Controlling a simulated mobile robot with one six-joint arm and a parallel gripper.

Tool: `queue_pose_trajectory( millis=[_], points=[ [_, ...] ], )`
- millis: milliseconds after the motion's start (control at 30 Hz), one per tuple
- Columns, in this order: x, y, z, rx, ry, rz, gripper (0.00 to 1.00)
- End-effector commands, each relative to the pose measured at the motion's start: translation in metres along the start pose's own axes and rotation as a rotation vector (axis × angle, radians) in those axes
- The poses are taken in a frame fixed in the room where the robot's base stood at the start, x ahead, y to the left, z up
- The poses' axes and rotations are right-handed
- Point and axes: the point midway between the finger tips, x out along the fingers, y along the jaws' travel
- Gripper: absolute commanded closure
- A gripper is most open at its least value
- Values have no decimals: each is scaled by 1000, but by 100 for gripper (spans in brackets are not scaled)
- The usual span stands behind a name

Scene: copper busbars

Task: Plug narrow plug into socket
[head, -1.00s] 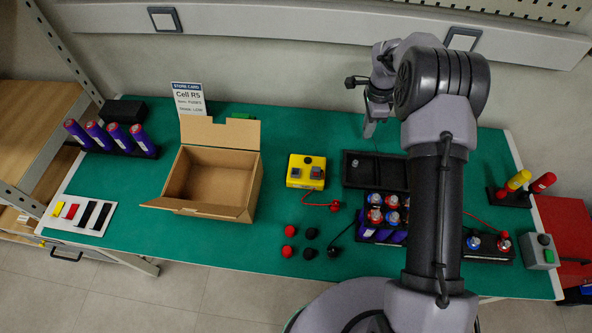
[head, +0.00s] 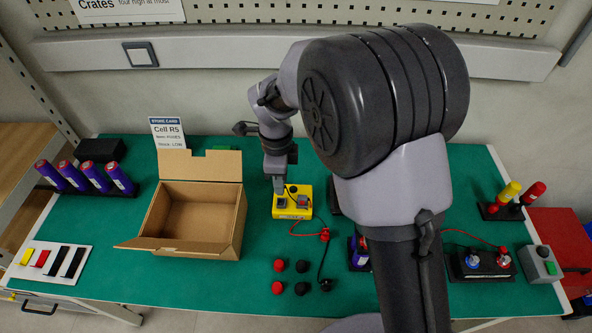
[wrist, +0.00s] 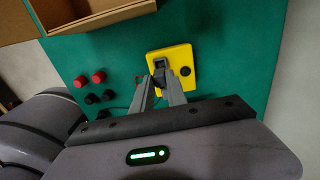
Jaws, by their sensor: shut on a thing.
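My gripper (head: 279,190) points down over the left part of the yellow box (head: 292,212). In the wrist view my gripper (wrist: 160,92) is shut on a small dark piece, taken to be the narrow plug (wrist: 159,80), mostly hidden by the fingers. Just beyond the fingertips is a dark grey socket block (wrist: 160,65) on the yellow box (wrist: 182,58). The dark block also shows below the fingertips in the head view (head: 281,203). I cannot tell whether the plug touches the socket or is in it. A black round button (wrist: 185,71) is on the box.
An open cardboard box (head: 195,245) stands left of the yellow box. Red caps (head: 278,288) and black caps (head: 302,288) lie in front, with red and black leads near them. Purple cells (head: 93,177) stand at the back left. My arm hides the table's right middle.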

Motion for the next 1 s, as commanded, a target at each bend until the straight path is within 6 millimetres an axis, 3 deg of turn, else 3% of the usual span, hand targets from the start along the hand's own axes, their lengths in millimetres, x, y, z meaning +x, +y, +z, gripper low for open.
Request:
queue_pose_trajectory(
  millis=[333,1000],
  points=[
    [42,0,-1,0,1,2,100],
    [42,0,-1,0,0,1,100]
  ],
)
